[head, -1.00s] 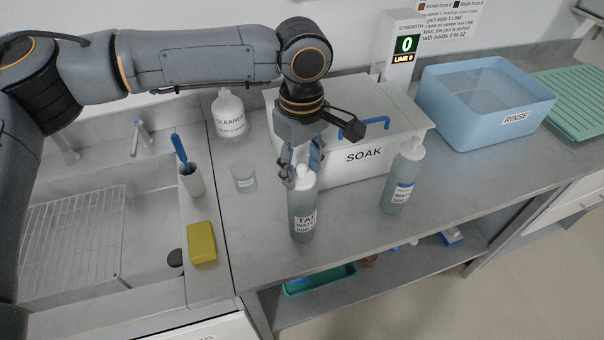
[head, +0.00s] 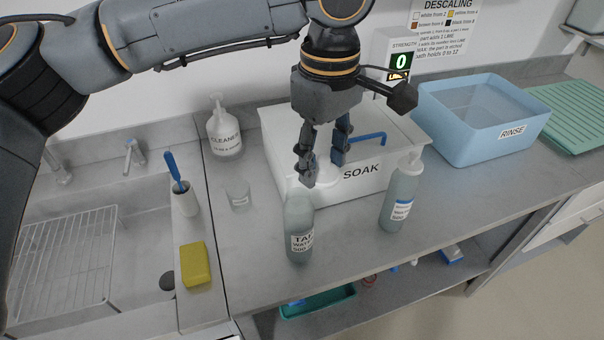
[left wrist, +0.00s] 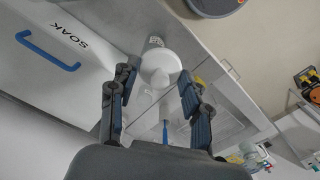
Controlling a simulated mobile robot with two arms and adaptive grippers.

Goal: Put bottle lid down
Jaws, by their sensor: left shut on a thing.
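My left gripper (head: 323,172) comes down from above beside the SOAK box, shut on the white bottle lid (head: 321,181). The lid is off the bottle and held close to its top; in the left wrist view the lid (left wrist: 160,69) shows as a white round shape between the fingers. The tap water bottle (head: 299,218) stands upright on the counter, its top partly hidden by a finger. My right gripper is not in view.
The lidded SOAK box (head: 385,170) with a blue handle stands behind. A second bottle (head: 401,192) stands right of the gripper. A clear beaker (head: 238,194) and a cleaner bottle (head: 224,130) are to the left. Bare counter (head: 345,238) lies between the two bottles.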

